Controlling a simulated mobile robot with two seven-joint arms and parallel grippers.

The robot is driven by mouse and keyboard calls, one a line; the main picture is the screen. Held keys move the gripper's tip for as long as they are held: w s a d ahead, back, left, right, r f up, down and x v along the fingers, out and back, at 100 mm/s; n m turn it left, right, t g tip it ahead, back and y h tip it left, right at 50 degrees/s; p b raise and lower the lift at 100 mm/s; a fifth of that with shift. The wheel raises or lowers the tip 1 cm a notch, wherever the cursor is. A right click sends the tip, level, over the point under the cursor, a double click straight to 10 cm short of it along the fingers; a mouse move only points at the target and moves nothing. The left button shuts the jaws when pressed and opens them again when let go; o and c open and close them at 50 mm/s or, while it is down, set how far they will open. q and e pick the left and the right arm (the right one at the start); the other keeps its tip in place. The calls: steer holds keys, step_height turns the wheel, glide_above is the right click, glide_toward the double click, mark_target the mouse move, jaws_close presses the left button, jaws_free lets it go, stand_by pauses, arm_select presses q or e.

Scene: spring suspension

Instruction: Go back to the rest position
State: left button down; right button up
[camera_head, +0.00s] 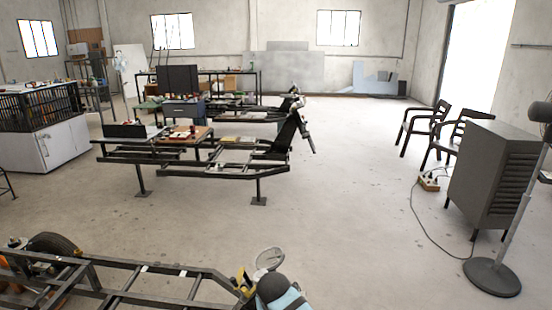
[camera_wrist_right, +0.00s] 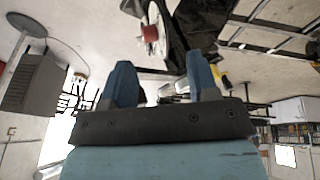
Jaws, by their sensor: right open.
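My right gripper (camera_wrist_right: 162,80) shows in the right wrist view with its two blue fingers apart and nothing visibly held between them. That view is upside down. A red and white round part (camera_wrist_right: 151,32) and a black part (camera_wrist_right: 200,20) lie beyond the fingers, apart from them. In the head view, a light blue and black shape at the bottom edge looks like part of my right arm; its gripper cannot be made out there. My left gripper is in neither view.
A second frame (camera_head: 215,170) stands mid-floor. A grey cabinet (camera_head: 490,175), a fan base (camera_head: 492,277) and a cable (camera_head: 428,230) are at the right. The floor between (camera_head: 365,190) is clear.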

steer(key=s+d+f+t+y, duration=0.2)
steer(key=s+d+f+y, duration=0.15)
steer(key=s+f, duration=0.55)
steer(key=s+d+t, duration=0.2)
steer(key=s+d, duration=0.5)
steer(key=s, duration=0.3)
steer(key=s+d+n+t, duration=0.1)
steer(key=s+d+t, duration=0.2)
steer(key=s+d, duration=0.5)
steer(key=s, duration=0.2)
steer(key=shift+s+d+r+y+p, duration=0.15)
steer(key=shift+s+r+y+p, duration=0.1)
steer(key=shift+s+y+p, duration=0.15)
